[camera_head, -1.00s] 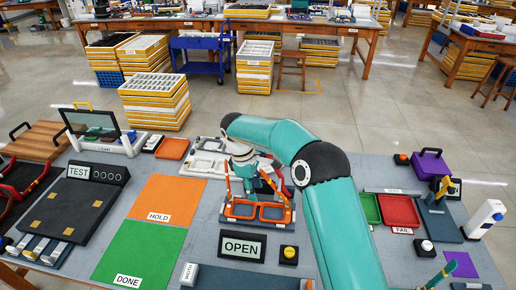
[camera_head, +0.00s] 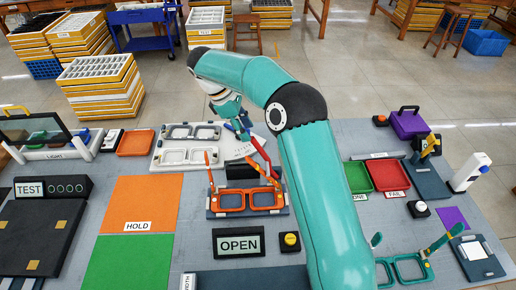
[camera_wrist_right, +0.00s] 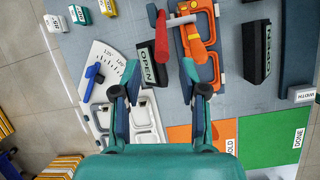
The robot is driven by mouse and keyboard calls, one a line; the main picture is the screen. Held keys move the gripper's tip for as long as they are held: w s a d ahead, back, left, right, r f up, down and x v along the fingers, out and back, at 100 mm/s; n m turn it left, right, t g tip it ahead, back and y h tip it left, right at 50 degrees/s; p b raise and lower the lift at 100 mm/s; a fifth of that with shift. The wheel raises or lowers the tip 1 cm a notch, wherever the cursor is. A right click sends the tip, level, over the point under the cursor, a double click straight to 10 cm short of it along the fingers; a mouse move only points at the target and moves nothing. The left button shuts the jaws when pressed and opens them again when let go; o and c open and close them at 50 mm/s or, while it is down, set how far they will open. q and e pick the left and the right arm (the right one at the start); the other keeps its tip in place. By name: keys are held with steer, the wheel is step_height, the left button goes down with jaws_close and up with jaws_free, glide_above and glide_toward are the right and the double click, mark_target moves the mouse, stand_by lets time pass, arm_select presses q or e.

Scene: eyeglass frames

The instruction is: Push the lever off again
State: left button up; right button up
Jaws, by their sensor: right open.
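Orange eyeglass frames (camera_head: 232,203) sit in a dark fixture in the middle of the table, temples raised; they also show in the wrist view (camera_wrist_right: 210,66). A red-gripped piece with a grey bar (camera_wrist_right: 161,36), which looks like the lever, is beside the frames at the fixture's far side. Its exact angle is unclear. My right gripper (camera_head: 229,112) is beyond and above the frames. In the wrist view its two fingers (camera_wrist_right: 160,74) are apart, with nothing clearly held. My left gripper is out of view.
An OPEN sign (camera_head: 240,243) and a yellow button (camera_head: 290,240) are in front. The orange HOLD mat (camera_head: 140,205) is clear.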

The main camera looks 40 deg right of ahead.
mark_target(258, 149)
steer(key=x, duration=0.9)
steer(key=shift+s+f+p, duration=0.15)
steer(key=shift+s+p, duration=0.1)
steer(key=shift+p, duration=0.1)
steer(key=shift+c, duration=0.4)
jaws_close()
